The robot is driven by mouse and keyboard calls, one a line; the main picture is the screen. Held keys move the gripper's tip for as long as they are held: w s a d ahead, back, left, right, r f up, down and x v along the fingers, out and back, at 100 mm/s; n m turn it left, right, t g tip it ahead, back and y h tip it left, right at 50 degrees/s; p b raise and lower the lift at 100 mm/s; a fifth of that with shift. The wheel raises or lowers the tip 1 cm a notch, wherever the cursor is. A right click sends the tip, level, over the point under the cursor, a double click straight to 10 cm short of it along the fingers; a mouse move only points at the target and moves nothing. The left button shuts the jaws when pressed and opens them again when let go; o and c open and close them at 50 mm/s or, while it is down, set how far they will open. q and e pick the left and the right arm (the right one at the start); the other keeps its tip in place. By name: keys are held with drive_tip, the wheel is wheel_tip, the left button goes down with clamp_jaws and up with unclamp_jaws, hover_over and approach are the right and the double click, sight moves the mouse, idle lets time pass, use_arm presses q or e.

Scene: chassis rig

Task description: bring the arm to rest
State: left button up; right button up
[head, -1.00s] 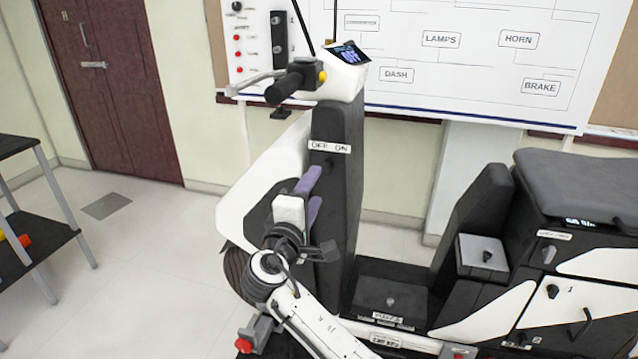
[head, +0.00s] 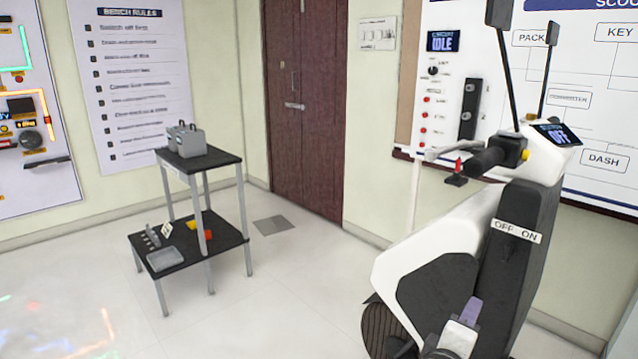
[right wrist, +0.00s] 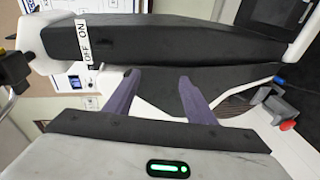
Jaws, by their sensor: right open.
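My right gripper (head: 472,309) shows at the bottom of the head view, in front of the scooter's dark front column (head: 512,262). Its two purple fingers are apart, with nothing between them, in the right wrist view (right wrist: 158,92). The dark column (right wrist: 170,42) and its OFF/ON label (right wrist: 87,52) lie beyond the fingertips there. I cannot tell whether the fingers touch the scooter. Most of my right arm is below the head view. My left gripper is not in view.
The scooter's handlebar (head: 484,160) and mirrors rise above the column. A two-shelf black table (head: 228,158) carries a grey case (head: 187,140) and small parts. Open floor lies between table and scooter. A brown door (head: 305,105) stands behind.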

drive_tip(key=s+a+f+m+g+y, duration=0.1)
drive_tip(key=s+a+f+y, duration=0.3)
drive_tip(key=s+f, duration=0.5)
drive_tip(key=s+a+f+m+g+y, duration=0.1)
drive_tip(key=s+a+f+y, duration=0.35)
drive_tip(key=f, duration=0.75)
drive_tip(key=s+a+f+m+y, duration=0.2)
drive_tip(key=s, duration=0.5)
drive_tip(key=s+a+f+m+g+y, duration=0.1)
drive_tip(key=s+a+f+m+y, duration=0.1)
drive_tip(key=s, duration=0.6)
drive_tip(key=shift+s+a+f+m, duration=0.3)
drive_tip(key=shift+a+f+m, duration=0.3)
drive_tip(key=shift+f+m, duration=0.1)
